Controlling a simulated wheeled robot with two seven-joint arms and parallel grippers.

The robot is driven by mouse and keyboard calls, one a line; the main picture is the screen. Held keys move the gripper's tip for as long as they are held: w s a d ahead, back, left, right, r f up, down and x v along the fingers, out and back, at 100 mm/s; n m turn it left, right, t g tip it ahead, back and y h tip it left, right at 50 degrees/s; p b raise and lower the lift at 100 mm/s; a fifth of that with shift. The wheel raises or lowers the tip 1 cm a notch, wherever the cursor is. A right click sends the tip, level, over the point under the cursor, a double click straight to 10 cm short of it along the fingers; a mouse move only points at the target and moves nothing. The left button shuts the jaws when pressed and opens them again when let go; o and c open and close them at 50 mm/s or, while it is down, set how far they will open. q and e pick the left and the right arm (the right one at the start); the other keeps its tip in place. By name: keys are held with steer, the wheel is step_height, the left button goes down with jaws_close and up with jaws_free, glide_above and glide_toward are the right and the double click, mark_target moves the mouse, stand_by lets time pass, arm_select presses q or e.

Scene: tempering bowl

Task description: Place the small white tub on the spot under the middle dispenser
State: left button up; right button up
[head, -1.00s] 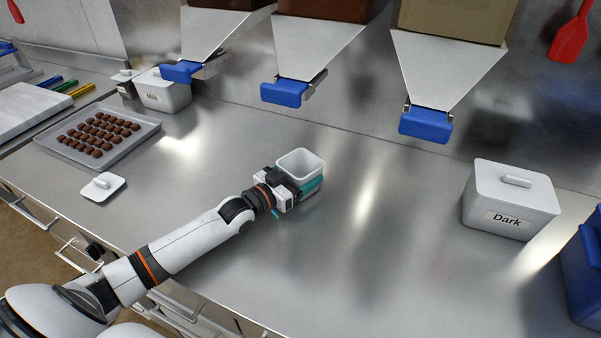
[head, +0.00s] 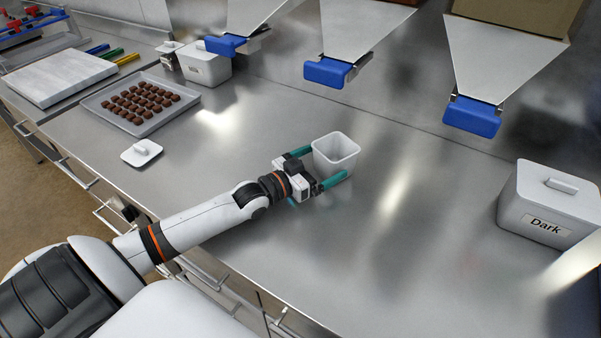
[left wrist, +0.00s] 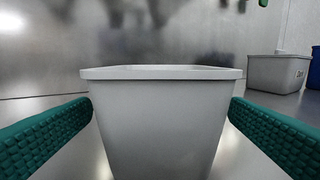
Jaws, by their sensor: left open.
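The small white tub (head: 337,155) stands upright and open-topped on the steel counter, below and in front of the middle dispenser (head: 327,73) in the head view. My left gripper (head: 322,168) is open, with its teal fingers on either side of the tub's near part. In the left wrist view the tub (left wrist: 160,120) fills the middle, with a finger to each side and apparent gaps between the fingers and its walls. The exact spot under the dispenser cannot be made out. My right gripper is not in view.
A lidded white container marked "Dark" (head: 549,205) stands at the right. A tray of chocolates (head: 187,98), a loose white lid (head: 142,152) and another lidded white tub (head: 205,68) are at the left. Blue-tipped dispensers hang along the back wall. The counter right of the tub is clear.

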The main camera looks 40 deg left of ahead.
arm_select(q)
steer(key=v, duration=0.7)
steer(key=shift+s+a, duration=0.1)
steer(key=shift+s, duration=0.3)
